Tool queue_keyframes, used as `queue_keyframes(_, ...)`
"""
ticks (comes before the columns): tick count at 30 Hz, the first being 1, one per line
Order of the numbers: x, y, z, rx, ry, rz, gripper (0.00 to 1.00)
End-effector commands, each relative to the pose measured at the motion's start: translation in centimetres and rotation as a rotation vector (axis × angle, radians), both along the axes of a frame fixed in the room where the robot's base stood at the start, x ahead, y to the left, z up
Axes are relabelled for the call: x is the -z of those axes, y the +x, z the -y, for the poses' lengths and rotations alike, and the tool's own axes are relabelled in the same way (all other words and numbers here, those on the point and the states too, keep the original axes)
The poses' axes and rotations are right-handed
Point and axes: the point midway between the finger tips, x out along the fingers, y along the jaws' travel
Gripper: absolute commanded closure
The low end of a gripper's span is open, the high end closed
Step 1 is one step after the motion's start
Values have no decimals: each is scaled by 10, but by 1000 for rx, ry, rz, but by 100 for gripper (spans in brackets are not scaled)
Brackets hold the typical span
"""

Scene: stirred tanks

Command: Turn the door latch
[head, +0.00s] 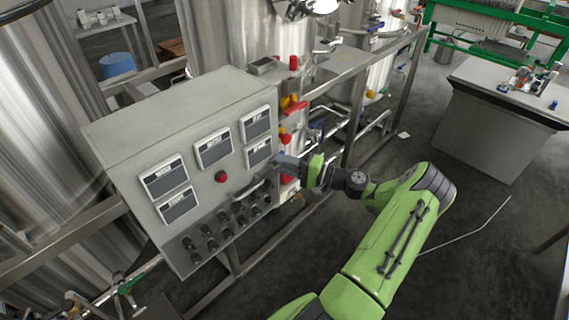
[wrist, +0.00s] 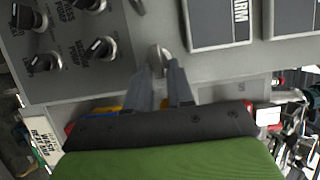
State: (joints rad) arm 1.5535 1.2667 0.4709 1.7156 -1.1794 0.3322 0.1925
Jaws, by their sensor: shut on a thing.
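The door latch (wrist: 159,53) is a small metal piece on the face of the grey control cabinet (head: 130,130), near one edge of the door. My gripper (wrist: 161,68) is at the latch, its two grey fingers shut on it from either side. The fingers cover part of the latch, so its exact angle is hard to tell. In the head view my gripper (head: 277,163) reaches the right edge of the cabinet face, and the latch is hidden there.
Labelled display panels (head: 213,150), a red button (head: 221,177) and several black knobs (head: 207,231) are on the cabinet face. Red and yellow fittings (head: 290,104) stand close behind its right edge. Steel tanks (head: 225,35) are behind. Open floor lies to the right.

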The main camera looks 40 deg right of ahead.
Motion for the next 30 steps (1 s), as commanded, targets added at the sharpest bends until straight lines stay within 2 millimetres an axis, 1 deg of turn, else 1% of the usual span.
queue_keyframes(13,0,0,1,4,8,1,100)
queue_keyframes(14,0,0,1,4,8,1,75)
queue_keyframes(16,0,0,1,3,8,1,64)
queue_keyframes(25,0,-2,2,3,8,0,64)
queue_keyframes(28,1,-13,8,5,7,0,64)
queue_keyframes(30,1,-29,14,8,6,-2,64)
